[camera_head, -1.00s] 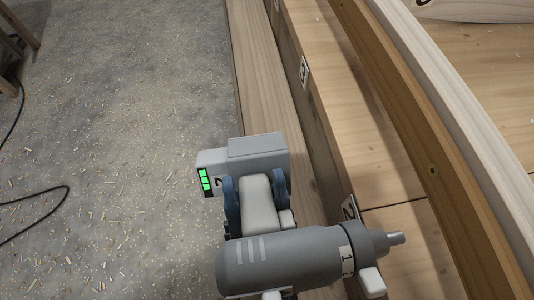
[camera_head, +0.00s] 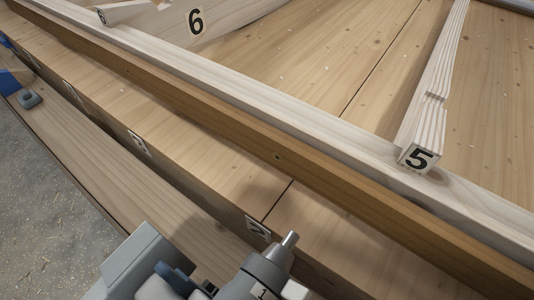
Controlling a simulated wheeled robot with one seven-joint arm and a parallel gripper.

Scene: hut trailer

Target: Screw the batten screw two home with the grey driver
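The grey driver (camera_head: 268,272) is at the bottom of the head view, cut off by the frame edge. Its bit end points up and right, towards the brown batten (camera_head: 225,126). A small screw head or hole (camera_head: 277,156) shows on the batten face, above the bit and apart from it; how far it stands out is too small to tell. A tag marked 2 (camera_head: 257,228) is on the beam edge beside the chuck. My gripper (camera_head: 166,284) has blue fingers around the driver's pale handle, partly out of frame.
A pale rail (camera_head: 240,98) runs along the batten. Behind it, a slatted piece marked 5 (camera_head: 418,158) and a pale board marked 6 (camera_head: 195,22) rest on the plank deck (camera_head: 330,60). A grey-blue object (camera_head: 29,98) lies on the beam at left. Floor shows lower left.

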